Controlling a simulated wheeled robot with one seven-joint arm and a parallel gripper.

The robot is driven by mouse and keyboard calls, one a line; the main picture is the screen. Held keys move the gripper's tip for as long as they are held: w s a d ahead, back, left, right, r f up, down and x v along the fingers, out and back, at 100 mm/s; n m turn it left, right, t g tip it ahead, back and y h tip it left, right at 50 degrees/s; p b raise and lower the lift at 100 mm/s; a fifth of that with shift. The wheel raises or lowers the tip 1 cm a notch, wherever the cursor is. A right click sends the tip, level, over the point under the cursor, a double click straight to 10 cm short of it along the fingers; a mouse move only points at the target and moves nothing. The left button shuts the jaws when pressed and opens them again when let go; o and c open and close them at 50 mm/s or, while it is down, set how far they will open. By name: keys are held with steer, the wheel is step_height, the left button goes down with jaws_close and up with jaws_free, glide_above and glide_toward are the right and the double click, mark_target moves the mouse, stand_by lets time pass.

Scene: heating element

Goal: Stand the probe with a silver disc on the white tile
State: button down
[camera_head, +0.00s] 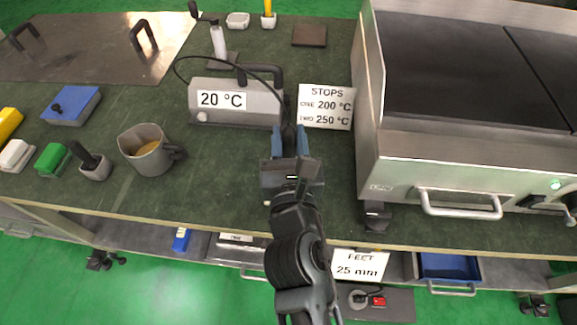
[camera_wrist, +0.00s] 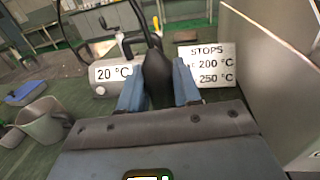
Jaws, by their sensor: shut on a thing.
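My gripper (camera_head: 289,143) is shut on a dark, bulb-shaped probe handle (camera_wrist: 157,72) between its blue fingers. In the head view the handle (camera_head: 289,132) shows just above the fingers, in front of the grey 20 °C box (camera_head: 236,117). A thin black cable (camera_head: 205,58) loops from near the handle over the box. The probe's lower end and any silver disc are hidden. A small white piece (camera_head: 238,20) at the back of the bench may be the white tile; I cannot tell for sure. My gripper is well in front of it.
A STOPS sign (camera_head: 326,107) and a steel hotplate (camera_head: 400,150) stand close on the right. A grey jug (camera_head: 150,155) is at left. A pump-like stand (camera_head: 219,45) and a brown plate (camera_head: 309,35) are behind the box. Green bench top (camera_head: 225,170) is bare left of my gripper.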

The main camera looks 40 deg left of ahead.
steer(key=shift+f+b, duration=2.25)
steer(key=shift+f, duration=1.2)
steer(key=shift+f, duration=0.1)
steer(key=shift+f, duration=0.15)
steer(key=c, duration=0.8)
jaws_free()
steer(key=shift+r, duration=0.25)
steer(key=v, duration=1.2)
